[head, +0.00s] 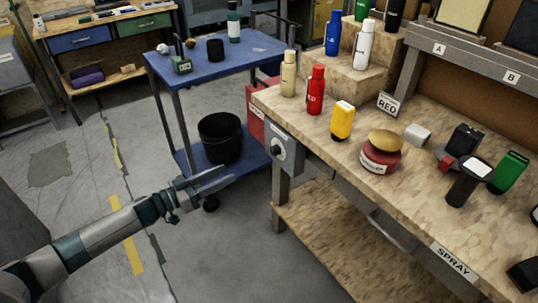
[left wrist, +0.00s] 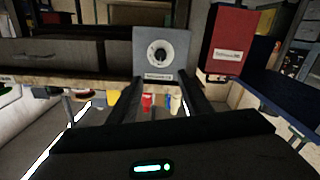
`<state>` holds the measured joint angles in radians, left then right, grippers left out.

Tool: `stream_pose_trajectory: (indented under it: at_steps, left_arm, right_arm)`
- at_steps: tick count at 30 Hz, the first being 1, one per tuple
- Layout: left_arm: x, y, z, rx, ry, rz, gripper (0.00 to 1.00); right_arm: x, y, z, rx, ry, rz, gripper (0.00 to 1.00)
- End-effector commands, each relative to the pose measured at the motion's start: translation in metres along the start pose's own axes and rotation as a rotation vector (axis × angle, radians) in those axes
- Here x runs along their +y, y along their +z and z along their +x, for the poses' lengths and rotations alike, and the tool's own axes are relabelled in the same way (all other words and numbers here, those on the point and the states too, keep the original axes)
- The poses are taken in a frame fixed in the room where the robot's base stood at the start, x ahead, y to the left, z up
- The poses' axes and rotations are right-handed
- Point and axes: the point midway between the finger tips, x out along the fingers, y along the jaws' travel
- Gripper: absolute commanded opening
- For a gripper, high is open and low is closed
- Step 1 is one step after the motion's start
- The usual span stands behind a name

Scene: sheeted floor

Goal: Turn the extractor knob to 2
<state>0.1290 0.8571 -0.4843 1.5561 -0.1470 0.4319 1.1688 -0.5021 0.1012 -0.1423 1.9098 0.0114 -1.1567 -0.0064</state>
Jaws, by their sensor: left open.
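The extractor knob (head: 278,152) is a dark round dial on a grey box (head: 291,166) at the left end of the workbench. In the left wrist view the knob (left wrist: 159,54) faces me on its pale grey plate (left wrist: 142,36), with a small label under it. The numbers and the knob's setting are too small to read. My left gripper (head: 222,181) is to the left of the box and a little lower, apart from it. Its two fingers (left wrist: 160,98) are open and empty, with the knob above the gap between them in the wrist view. My right gripper is not in view.
A red box (head: 257,112) is beside the knob box, also seen in the left wrist view (left wrist: 232,45). A blue cart (head: 215,72) with a black bin (head: 220,138) stands behind my left gripper. The workbench (head: 330,165) holds bottles and tools.

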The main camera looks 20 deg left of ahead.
Motion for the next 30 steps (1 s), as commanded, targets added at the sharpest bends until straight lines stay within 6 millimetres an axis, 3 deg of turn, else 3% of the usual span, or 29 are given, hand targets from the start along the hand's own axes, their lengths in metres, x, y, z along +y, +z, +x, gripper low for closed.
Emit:
stream_pose_trajectory:
  at_steps: [8, 14, 30]
  left_arm:
    - [-0.001, 0.000, 0.005, 0.001, -0.002, 0.000, 0.45]
    - [-0.001, 0.000, 0.024, 0.002, -0.002, 0.001, 0.45]
    - [-0.001, -0.001, 0.118, 0.003, -0.002, 0.000, 0.45]
  right_arm:
    - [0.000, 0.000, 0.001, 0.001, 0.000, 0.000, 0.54]
    - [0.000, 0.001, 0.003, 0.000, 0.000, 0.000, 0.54]
    - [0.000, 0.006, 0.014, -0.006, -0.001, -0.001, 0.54]
